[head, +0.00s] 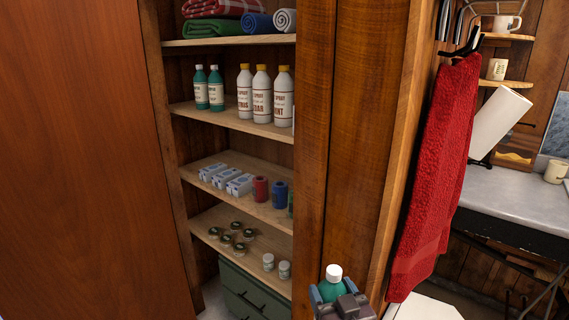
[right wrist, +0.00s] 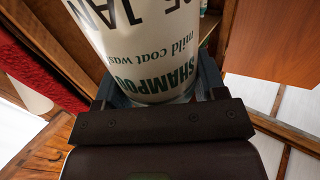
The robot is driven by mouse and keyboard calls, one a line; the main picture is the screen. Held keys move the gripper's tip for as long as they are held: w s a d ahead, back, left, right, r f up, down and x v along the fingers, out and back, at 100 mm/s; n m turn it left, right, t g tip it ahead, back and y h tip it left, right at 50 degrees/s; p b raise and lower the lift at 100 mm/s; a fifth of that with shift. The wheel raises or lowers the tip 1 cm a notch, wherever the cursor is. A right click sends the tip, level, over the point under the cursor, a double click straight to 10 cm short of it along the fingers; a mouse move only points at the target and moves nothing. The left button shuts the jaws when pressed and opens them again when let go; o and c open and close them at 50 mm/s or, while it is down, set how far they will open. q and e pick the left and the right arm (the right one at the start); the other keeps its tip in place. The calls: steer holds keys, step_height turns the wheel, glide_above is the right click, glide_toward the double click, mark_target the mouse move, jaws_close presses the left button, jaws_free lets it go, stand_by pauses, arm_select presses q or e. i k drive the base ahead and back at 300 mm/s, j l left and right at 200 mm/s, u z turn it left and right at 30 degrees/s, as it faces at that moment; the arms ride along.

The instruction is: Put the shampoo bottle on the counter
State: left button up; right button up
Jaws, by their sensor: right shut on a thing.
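The shampoo bottle (head: 333,272) has a white cap and a green shoulder and shows at the bottom of the head view. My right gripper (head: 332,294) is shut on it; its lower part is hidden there. In the right wrist view, the bottle (right wrist: 150,45) fills the space between the fingers, and its pale label reads "SHAMPOO mild coat wash". The grey counter (head: 505,195) is at the right of the head view, beyond the red towel and apart from the bottle. My left gripper is not in view.
A wooden cabinet has shelves (head: 232,118) with bottles, boxes, rolls and jars. A red towel (head: 435,170) hangs between cabinet and counter. The counter's front middle is clear.

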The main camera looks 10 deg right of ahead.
mark_target(509, 191)
steer(key=k+l, duration=0.15)
steer(key=l, duration=0.15)
steer(key=k+l, duration=0.15)
steer(key=l, duration=0.2)
steer(key=k+l, duration=0.1)
steer(key=l, duration=0.35)
steer(key=l+u, duration=0.1)
steer(key=l, duration=0.35)
steer(key=k+l, duration=0.2)
steer(key=l, duration=0.25)
steer(key=i+l, duration=0.1)
steer(key=l, duration=0.6)
steer(key=l+u, duration=0.1)
steer(key=l, duration=0.6)
steer(key=i+l, duration=0.15)
steer(key=l, duration=0.15)
steer(key=i+l, duration=0.2)
steer(key=l, duration=0.15)
